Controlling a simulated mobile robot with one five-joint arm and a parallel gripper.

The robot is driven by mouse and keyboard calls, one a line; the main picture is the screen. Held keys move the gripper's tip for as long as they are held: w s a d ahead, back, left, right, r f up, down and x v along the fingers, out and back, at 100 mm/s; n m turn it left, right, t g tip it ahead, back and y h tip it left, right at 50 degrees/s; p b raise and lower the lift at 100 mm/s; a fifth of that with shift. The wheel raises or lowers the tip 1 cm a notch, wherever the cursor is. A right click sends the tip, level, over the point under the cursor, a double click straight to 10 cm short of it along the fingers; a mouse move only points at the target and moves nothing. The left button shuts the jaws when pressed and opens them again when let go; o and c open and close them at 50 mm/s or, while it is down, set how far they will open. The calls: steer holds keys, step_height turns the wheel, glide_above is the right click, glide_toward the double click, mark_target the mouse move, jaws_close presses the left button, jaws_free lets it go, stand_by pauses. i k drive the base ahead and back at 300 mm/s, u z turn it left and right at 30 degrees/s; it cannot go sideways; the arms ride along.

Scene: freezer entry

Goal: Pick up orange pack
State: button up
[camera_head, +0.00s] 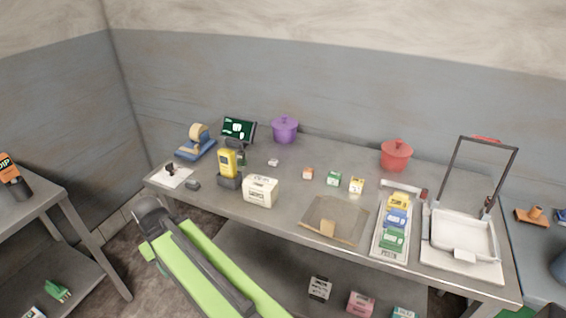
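The orange pack (308,173) is a small orange and white box standing on the grey metal table (275,217), near its middle. It is the leftmost in a loose row with a green pack (334,178) and a yellow pack (356,185), with gaps between them. Nothing covers it. My green arm shows at the lower left, in front of the table and well apart from the orange pack. It has a dark rounded joint at its far end. I see no gripper fingers.
A cream box (260,191) and a yellow handheld device (229,165) stand left of the pack. A tan board (335,220) lies in front. A tray (377,240) of packs and a white framed tray (462,233) are at right. Purple (285,130) and red (396,156) pots stand behind.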

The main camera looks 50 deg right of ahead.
mark_target(308, 173)
steer(key=i, duration=1.1)
steer(key=z, duration=0.05)
